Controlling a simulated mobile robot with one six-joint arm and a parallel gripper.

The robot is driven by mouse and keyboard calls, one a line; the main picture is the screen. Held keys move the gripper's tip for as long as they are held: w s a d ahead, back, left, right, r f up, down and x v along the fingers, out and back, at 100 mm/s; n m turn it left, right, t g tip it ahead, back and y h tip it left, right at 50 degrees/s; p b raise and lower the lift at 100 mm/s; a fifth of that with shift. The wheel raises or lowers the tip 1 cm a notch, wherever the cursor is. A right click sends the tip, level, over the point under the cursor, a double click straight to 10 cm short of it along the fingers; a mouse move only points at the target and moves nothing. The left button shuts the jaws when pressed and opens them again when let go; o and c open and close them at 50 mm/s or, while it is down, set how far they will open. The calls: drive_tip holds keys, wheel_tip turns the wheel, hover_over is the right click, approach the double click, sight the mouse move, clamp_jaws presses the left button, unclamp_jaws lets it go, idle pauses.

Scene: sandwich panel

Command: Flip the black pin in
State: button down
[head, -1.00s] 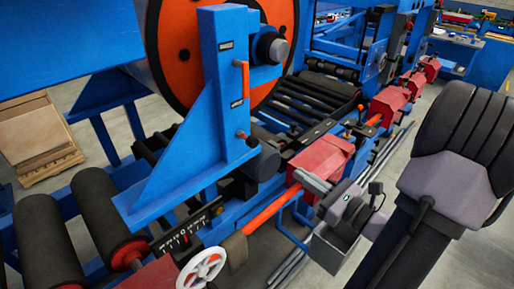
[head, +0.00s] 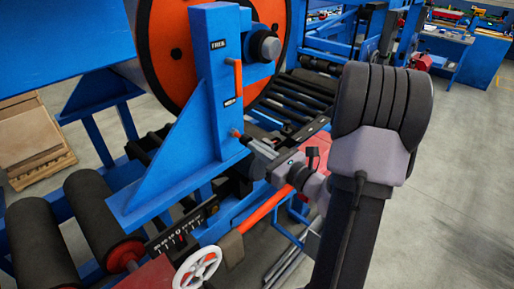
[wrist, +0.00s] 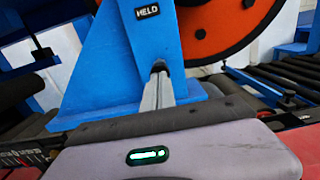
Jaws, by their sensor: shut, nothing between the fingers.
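The blue upright post (head: 208,75) carries an orange handle (head: 238,75) between a FREE label (head: 217,44) and a HELD label (head: 229,102). A short pin (head: 236,132) sticks out low on the post's edge; its colour is hard to tell in the head view. My gripper (head: 250,143) is shut and empty, its tips close to this pin. In the wrist view my closed fingers (wrist: 158,92) point at the post below the HELD label (wrist: 147,12). A small dark piece (wrist: 158,66) shows at their tips, probably the pin; I cannot tell whether they touch.
A large orange disc (head: 165,50) stands behind the post. Black rollers (head: 40,235) and a white handwheel (head: 196,268) lie at the lower left. A red block (head: 290,165) and orange bar (head: 268,205) are under my wrist. The right floor is clear.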

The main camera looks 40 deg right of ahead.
sight(245, 140)
idle(0.3)
drive_tip(key=w, duration=0.2)
drive_tip(key=shift+w+a+r, duration=0.1)
drive_tip(key=shift+w+a, duration=0.05)
drive_tip(key=shift+w, duration=0.25)
